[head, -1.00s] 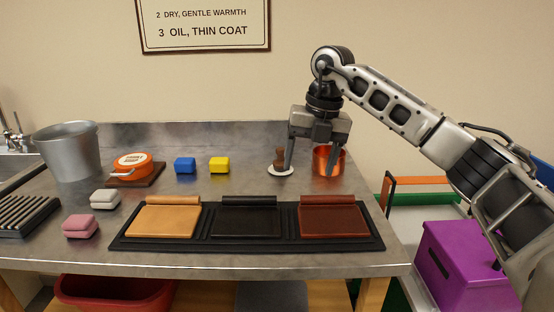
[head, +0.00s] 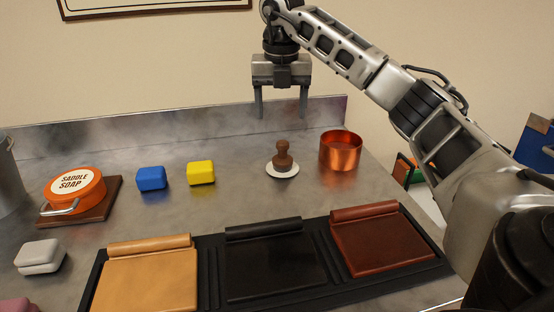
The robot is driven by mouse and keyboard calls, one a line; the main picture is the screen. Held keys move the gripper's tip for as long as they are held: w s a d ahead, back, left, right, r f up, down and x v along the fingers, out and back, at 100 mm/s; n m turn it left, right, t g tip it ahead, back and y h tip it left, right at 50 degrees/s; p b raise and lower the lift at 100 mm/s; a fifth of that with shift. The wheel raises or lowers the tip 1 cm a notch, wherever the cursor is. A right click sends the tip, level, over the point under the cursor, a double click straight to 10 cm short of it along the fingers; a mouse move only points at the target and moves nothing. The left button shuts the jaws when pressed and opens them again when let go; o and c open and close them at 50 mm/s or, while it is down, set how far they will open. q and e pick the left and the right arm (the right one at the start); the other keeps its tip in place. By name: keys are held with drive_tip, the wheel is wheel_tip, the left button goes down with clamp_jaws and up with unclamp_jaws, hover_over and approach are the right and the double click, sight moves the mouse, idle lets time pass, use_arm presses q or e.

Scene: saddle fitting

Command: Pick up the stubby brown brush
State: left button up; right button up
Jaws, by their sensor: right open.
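The stubby brown brush (head: 283,156) stands upright, knob up, on a small white round dish (head: 283,171) toward the back of the metal bench. My right gripper (head: 281,112) is open and empty, fingers pointing down. In the head view it appears above and behind the brush, apart from it, against the bench's back edge and wall. My left gripper is not in view.
A copper pot (head: 340,151) stands close right of the brush. Yellow (head: 201,173) and blue (head: 152,178) blocks and an orange saddle soap tin (head: 76,188) lie to the left. A black tray (head: 210,271) with tan, black and brown leather panels lies in front.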

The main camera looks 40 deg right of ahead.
sight(283, 142)
drive_tip(key=f, duration=0.6)
drive_tip(key=shift+w+d+f, duration=0.2)
drive_tip(key=shift+w+d, duration=0.05)
drive_tip(key=f, duration=0.4)
drive_tip(key=shift+s+d+f, duration=0.15)
drive_tip(key=shift+d, duration=0.05)
drive_tip(key=shift+f, duration=0.5)
drive_tip(key=c, duration=1.1)
